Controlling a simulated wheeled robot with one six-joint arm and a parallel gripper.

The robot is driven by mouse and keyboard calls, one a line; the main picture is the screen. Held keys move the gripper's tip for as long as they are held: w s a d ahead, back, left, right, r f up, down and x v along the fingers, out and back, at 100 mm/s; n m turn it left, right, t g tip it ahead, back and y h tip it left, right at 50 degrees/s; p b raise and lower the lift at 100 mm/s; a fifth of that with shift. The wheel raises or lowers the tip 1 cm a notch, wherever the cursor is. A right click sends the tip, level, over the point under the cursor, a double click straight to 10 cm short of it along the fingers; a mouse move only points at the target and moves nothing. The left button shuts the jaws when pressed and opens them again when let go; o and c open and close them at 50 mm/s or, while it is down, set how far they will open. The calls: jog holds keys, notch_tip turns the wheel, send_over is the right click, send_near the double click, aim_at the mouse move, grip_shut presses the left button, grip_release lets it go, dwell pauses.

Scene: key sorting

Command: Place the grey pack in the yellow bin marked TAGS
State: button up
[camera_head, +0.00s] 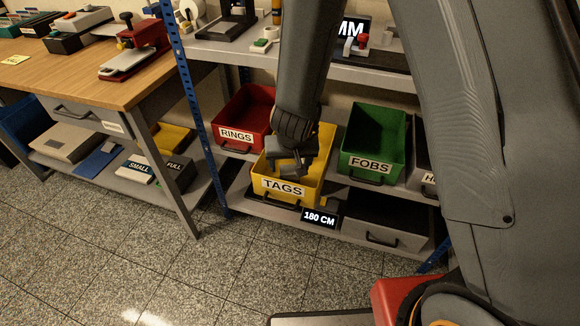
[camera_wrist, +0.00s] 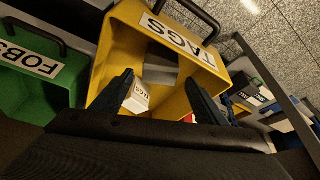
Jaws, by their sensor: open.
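The yellow bin marked TAGS (camera_head: 312,188) stands on the lower shelf, and its yellow wall also shows in the wrist view (camera_wrist: 118,48). My gripper (camera_head: 294,170) reaches down into this bin. In the wrist view my gripper (camera_wrist: 160,78) has its two dark fingers spread apart. In the head view my gripper and wrist hide much of the bin's inside.
A red RINGS bin (camera_head: 250,112) is to the left of the yellow bin and a green FOBS bin (camera_head: 372,130) to its right. A shelf (camera_head: 375,76) runs above them. A blue post (camera_head: 190,92) stands at left, beside a wooden desk (camera_head: 75,75). The floor in front is clear.

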jog(key=shift+p+v, duration=0.9)
jog(key=shift+v, duration=1.25)
jog(key=s+d+r+m+g+y, duration=0.15)
jog(key=s+d+r, duration=0.35)
jog(key=d+r, duration=0.5)
jog(key=s+d+r+m+g+h, duration=0.1)
jog(key=s+d+r+g, duration=0.15)
jog(key=s+d, duration=0.45)
jog(key=s+d+r+g+h, duration=0.1)
jog(key=s+d+r, duration=0.3)
jog(key=s+d, duration=0.25)
jog(key=a+r+n+p, duration=0.2)
jog(key=a+r+p, duration=0.1)
jog(key=a+p, duration=0.2)
jog(key=shift+s+a+r, duration=0.25)
jog(key=shift+s+a, duration=0.15)
jog(key=shift+a, duration=0.35)
